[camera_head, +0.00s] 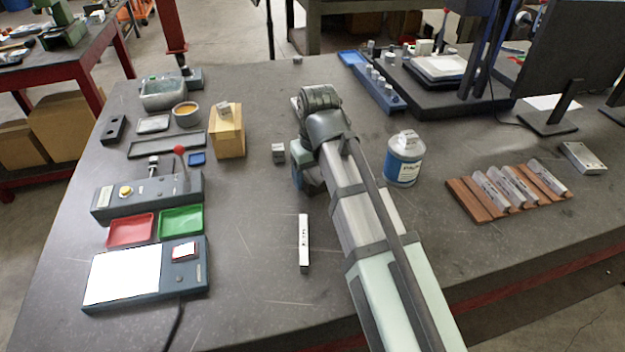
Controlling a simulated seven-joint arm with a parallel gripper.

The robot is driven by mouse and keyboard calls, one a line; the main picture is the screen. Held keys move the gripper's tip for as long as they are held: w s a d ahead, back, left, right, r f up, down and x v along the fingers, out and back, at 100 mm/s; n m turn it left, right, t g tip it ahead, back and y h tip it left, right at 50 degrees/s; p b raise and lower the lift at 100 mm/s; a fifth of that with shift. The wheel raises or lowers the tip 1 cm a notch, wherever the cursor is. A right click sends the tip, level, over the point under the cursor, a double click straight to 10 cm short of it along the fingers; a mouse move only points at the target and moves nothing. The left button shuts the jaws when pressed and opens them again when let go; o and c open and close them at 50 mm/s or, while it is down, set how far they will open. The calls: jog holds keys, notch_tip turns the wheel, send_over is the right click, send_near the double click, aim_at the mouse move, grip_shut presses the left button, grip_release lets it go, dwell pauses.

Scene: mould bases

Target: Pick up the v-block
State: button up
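A small grey metal block (278,153) sits on the bench just left of my wrist. It may be the v-block, but its notch is too small to make out. Similar small metal blocks rest on a wooden block (229,137) and on the lid of a white-and-blue jar (404,165). My gripper (299,176) is at the end of my arm near the bench middle, close to the right of the small block and apart from it. Its fingers are mostly hidden by my arm, so I cannot see whether they are open or hold anything.
A white bar (303,243) lies in front of the block. Left stand a control box (150,197), red (131,230) and green (181,222) trays, and a scale (190,279). Right is a wooden rack (478,208) of metal bars. Bench around the jar is clear.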

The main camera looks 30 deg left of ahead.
grip_shut()
dwell(0.4)
jog(key=shift+r, duration=0.15)
